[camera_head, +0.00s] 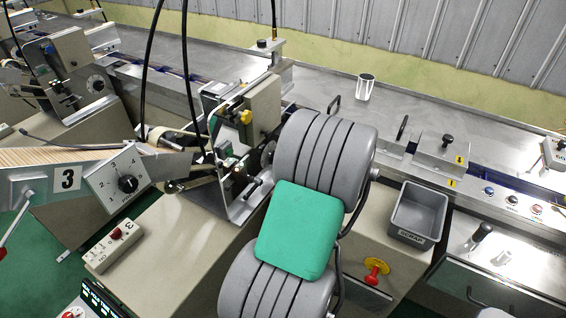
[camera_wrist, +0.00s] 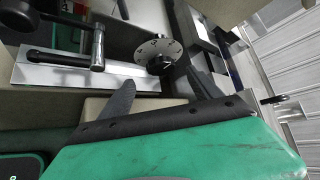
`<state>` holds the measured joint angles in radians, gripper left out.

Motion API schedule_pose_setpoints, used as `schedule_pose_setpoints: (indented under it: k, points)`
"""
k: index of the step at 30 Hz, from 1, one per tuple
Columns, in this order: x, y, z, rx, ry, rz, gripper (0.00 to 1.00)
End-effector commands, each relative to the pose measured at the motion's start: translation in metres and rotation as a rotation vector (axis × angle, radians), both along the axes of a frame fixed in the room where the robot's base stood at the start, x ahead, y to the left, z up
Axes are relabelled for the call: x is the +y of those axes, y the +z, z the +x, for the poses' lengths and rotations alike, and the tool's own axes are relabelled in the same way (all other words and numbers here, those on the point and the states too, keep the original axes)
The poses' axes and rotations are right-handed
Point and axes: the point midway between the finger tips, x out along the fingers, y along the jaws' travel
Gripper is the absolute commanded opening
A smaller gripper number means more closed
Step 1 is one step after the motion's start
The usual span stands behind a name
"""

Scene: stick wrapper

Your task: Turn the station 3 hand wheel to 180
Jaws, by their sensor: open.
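In the wrist view a round grey dial with marks around its rim (camera_wrist: 150,48) and a black knob at its centre stands just beyond my fingertips; it looks like the hand wheel, but its reading is too small to make out. My gripper (camera_wrist: 163,84) is open, its two dark fingers apart with nothing held between them. The dial appears beyond the gap, apart from the fingers. In the head view my grey and green arm hides the gripper.
In the wrist view a steel crank handle (camera_wrist: 97,48) stands left of the dial. In the head view the station's machinery (camera_head: 240,130) crowds beside my arm. A grey scrap bin (camera_head: 418,212) and a red knob on a yellow plate (camera_head: 375,270) are at right.

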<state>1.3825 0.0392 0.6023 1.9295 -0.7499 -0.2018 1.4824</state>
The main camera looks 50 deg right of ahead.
Motion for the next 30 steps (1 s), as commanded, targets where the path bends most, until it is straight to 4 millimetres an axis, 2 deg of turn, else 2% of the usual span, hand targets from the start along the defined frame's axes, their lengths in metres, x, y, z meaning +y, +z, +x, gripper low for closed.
schedule_pose_setpoints:
  k: [3,6,9,13,21,30]
  points:
    - [-0.016,0.002,0.006,-0.003,0.016,0.166,0.73]
    - [-0.022,0.009,0.004,0.025,0.009,0.312,0.73]
    - [-0.024,0.012,0.002,0.050,-0.004,0.387,0.73]
    - [-0.025,0.003,0.013,0.053,-0.004,0.399,0.73]
    - [-0.035,-0.029,0.049,0.053,-0.004,0.398,0.73]
    - [-0.038,-0.037,0.057,0.052,-0.005,0.394,0.73]
